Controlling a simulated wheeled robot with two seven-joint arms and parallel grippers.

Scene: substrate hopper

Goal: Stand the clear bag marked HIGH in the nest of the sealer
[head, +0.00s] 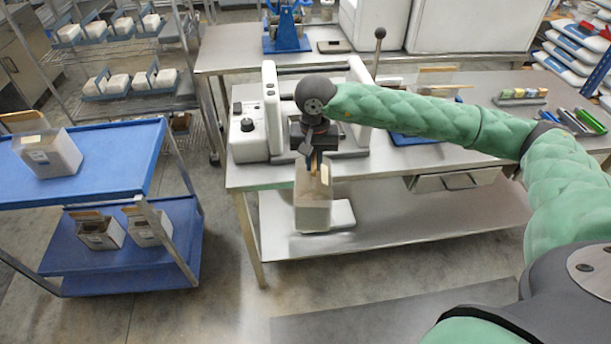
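A clear bag (313,212) with grey-beige contents and a pale label near its top hangs upright below my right gripper (314,167). The gripper points down, with its fingers closed on the bag's top edge. The marking on the label is too small to read. The white sealer (249,128), with knobs on its front and a lever with a dark ball, stands on the steel bench behind the gripper. My arm and gripper hide much of its middle, and I cannot make out its nest. The bag appears in front of the bench edge. My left gripper is not in view.
A blue cart (110,165) at left carries a similar bag (50,154) on top and two open ones below. The steel bench (258,178) holds labelled blocks (522,96) and coloured pens. A white object (342,214) lies behind the held bag. The floor between cart and bench is clear.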

